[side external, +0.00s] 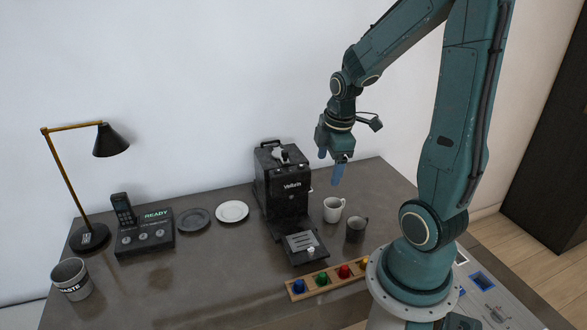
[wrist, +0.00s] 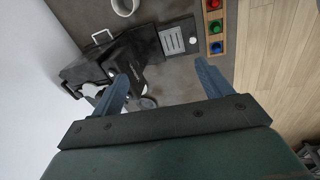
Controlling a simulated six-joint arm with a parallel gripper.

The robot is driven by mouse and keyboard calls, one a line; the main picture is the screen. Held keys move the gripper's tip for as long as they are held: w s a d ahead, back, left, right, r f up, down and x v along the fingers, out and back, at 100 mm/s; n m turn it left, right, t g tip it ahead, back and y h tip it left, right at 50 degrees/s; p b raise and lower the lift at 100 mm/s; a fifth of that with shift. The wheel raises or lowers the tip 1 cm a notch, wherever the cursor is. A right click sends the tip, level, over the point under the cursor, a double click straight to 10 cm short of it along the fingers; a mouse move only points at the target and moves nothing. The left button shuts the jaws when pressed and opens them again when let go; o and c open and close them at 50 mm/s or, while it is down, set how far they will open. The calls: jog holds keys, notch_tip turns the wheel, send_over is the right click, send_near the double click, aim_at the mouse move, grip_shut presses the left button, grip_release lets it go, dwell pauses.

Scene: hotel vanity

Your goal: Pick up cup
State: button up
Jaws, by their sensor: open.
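A white cup (side external: 333,211) stands upright on the dark counter, just right of the coffee machine. A dark grey cup (side external: 356,230) stands close in front of it and to its right. My gripper (side external: 330,168) is open and empty, with its blue fingers in the air above the cups and beside the top of the coffee machine. In the wrist view my gripper (wrist: 162,72) has its fingers spread apart with nothing between them. A pale cup (wrist: 124,6) shows at the top edge of that view, partly cut off. The dark cup is not clearly visible there.
The black coffee machine (side external: 281,185) stands just left of the cups. A wooden holder (side external: 329,281) with several coloured capsules lies in front. Two plates (side external: 232,211), a phone (side external: 145,236), a lamp (side external: 90,238) and a waste bin (side external: 72,279) are further left.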

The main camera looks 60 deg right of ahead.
jog(key=s+d+f+n+g, duration=0.1)
jog(key=s+d+f+n, duration=0.1)
jog(key=f, duration=0.4)
jog(key=s+d+f+n+y, duration=0.1)
jog(key=s+d+f+n, duration=0.2)
jog(key=s+d+f, duration=0.2)
jog(key=shift+s+d+f+g, duration=0.25)
jog(key=shift+d+f+g, duration=0.15)
jog(key=shift+d+f, duration=0.5)
jog(key=shift+d, duration=0.1)
jog(key=shift+f, duration=4.2)
jog(key=shift+f, duration=0.1)
jog(key=shift+f, duration=2.5)
jog(key=c, duration=1.1)
